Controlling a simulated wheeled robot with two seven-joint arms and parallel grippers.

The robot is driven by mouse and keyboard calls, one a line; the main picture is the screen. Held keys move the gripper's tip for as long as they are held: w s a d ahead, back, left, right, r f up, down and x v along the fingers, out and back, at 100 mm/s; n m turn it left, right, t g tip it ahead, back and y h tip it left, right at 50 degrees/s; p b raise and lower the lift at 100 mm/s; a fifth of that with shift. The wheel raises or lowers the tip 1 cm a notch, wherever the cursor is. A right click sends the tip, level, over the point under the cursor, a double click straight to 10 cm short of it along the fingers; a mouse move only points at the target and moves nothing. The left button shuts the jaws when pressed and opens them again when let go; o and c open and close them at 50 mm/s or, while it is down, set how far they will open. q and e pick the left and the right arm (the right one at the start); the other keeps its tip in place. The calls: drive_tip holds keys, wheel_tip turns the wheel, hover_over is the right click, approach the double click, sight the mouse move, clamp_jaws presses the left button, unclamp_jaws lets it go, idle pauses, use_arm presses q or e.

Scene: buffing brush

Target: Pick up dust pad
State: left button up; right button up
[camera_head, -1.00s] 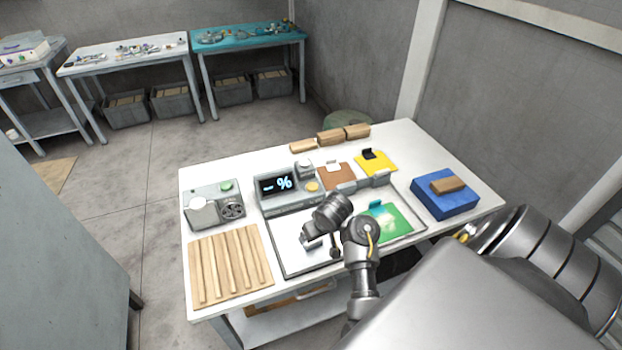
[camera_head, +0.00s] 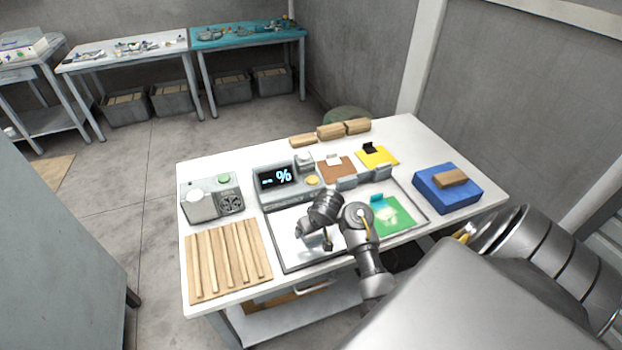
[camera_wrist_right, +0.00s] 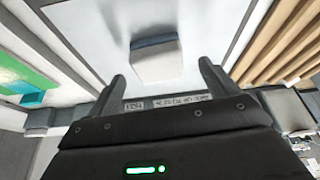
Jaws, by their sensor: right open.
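A pale block-shaped pad with a blue-grey layer along one edge (camera_wrist_right: 157,60) lies on the metal tray in the right wrist view; I take it for the dust pad. My right gripper (camera_wrist_right: 162,78) is open, with one finger towards each side of the pad and nothing held. In the head view my right gripper (camera_head: 314,238) hangs over the left half of the metal tray (camera_head: 291,262), and the arm mostly hides the pad there. I cannot tell how high the fingertips are above the tray. My left gripper is not in view.
A green sheet (camera_head: 393,215) lies on the tray's right side. A ridged wooden board (camera_head: 228,262) is left of the tray. A percent display (camera_head: 277,180) and a grey device (camera_head: 211,198) stand behind. A blue block (camera_head: 447,190) with a brown brush is at right.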

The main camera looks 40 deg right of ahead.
drive_tip(key=b+x, duration=0.1)
drive_tip(key=x, duration=0.3)
drive_tip(key=shift+w+d+r, duration=0.1)
drive_tip(key=shift+d, duration=0.1)
drive_tip(key=shift+a+r, duration=0.1)
drive_tip(key=c, duration=1.1)
drive_tip(key=shift+o, duration=0.2)
drive_tip(key=shift+r, duration=0.1)
